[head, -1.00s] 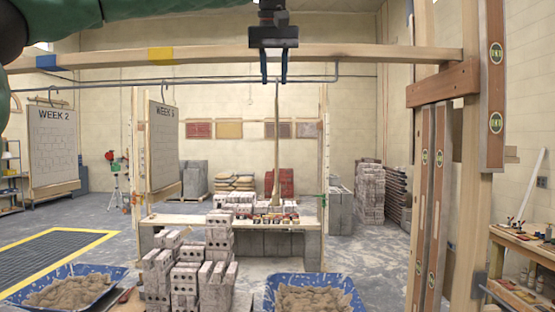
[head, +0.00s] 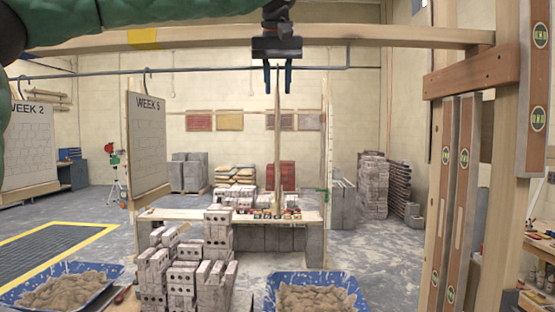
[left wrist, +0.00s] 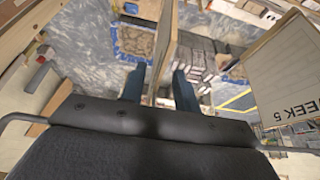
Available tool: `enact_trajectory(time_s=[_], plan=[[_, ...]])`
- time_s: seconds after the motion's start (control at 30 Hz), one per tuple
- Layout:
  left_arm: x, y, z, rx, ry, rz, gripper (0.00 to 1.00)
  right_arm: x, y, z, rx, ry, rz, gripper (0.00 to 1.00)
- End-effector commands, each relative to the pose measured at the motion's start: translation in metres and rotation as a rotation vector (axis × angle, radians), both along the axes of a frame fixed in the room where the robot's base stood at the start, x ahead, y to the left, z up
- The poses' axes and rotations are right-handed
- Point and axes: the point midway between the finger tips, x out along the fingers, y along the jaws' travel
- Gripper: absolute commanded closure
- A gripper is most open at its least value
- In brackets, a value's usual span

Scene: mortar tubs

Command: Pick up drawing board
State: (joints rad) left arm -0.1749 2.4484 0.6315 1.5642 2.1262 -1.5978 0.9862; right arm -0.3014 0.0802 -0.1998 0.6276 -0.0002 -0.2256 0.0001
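A thin wooden drawing board (head: 278,150) hangs edge-on to me in the middle of the head view; its face is not visible. My left gripper (head: 278,82) is open at its upper end, one dark blue finger on each side. In the left wrist view the board (left wrist: 163,45) passes between the fingertips (left wrist: 160,82), with a small gap visible on at least the left side. Two other drawing boards hang from hooks at the left: WEEK 5 (head: 149,145), also in the left wrist view (left wrist: 285,75), and WEEK 2 (head: 28,150). My right gripper is not in view.
A metal rail (head: 200,71) and wooden beam (head: 370,38) cross overhead. Spirit levels (head: 460,180) hang on a post at right. Stacked bricks (head: 217,235) and blue mortar tubs (head: 352,285) stand below. A workbench (head: 190,215) is behind.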

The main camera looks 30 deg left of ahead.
Motion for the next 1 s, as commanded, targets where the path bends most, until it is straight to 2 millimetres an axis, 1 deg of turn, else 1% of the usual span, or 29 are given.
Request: enact_trajectory(time_s=[0.03,0.2,0.3,0.43,1.0], plan=[[0.001,0.001,-0.002,-0.001,0.003,-0.001,0.69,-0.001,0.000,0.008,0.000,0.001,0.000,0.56],[0.002,0.004,-0.021,-0.002,0.003,-0.002,0.69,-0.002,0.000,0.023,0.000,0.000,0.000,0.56],[0.006,0.007,-0.033,0.000,0.004,0.000,0.69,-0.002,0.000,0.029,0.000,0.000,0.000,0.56],[0.009,0.008,-0.043,-0.001,0.002,-0.001,0.69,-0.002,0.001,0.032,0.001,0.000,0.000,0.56],[0.009,0.008,-0.046,-0.001,0.001,0.000,0.69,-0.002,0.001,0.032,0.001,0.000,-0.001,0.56]])
